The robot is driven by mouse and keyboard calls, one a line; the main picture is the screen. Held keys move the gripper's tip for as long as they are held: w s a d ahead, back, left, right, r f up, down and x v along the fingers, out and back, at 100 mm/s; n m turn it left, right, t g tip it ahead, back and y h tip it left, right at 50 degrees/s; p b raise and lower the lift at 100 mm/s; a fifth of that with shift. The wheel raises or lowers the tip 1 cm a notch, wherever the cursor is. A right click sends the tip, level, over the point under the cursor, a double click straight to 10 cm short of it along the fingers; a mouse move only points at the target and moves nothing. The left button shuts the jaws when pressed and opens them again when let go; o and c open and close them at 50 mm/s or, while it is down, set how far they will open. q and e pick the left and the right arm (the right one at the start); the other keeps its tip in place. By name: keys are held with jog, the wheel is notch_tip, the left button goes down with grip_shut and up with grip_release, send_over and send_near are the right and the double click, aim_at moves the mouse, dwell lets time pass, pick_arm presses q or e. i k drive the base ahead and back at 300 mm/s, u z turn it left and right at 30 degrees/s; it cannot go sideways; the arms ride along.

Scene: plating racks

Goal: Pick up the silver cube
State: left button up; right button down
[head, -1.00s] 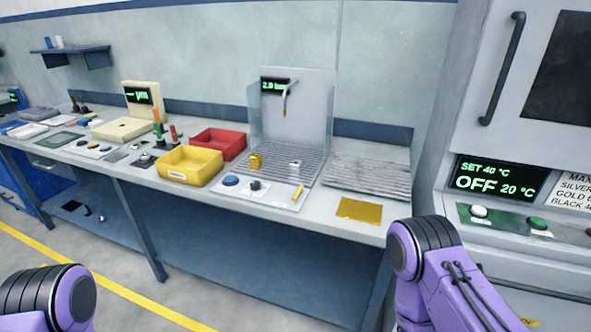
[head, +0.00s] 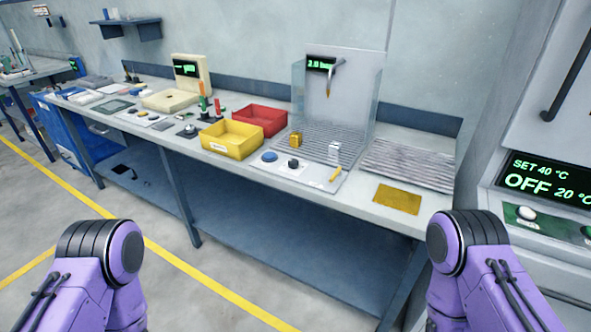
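A small silver cube (head: 334,151) sits on the slatted grate (head: 318,139) of the blow-off station, on the right half of the bench. A gold cube (head: 296,139) sits on the same grate to its left, a short gap apart. Neither gripper shows in the head view. Only purple and black links of my two arms are in the lower left and lower right, in front of the bench and apart from the cubes.
A yellow bin (head: 232,139) and a red bin (head: 260,120) stand left of the grate. A nozzle (head: 332,78) hangs above it between clear side panels. A control panel (head: 315,175) lies in front. A ribbed tray (head: 408,164) and gold mat (head: 397,199) lie to the right.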

aim_at(334, 153)
jog(key=u, duration=1.05)
jog(key=i, duration=1.9)
jog(key=z, duration=0.75)
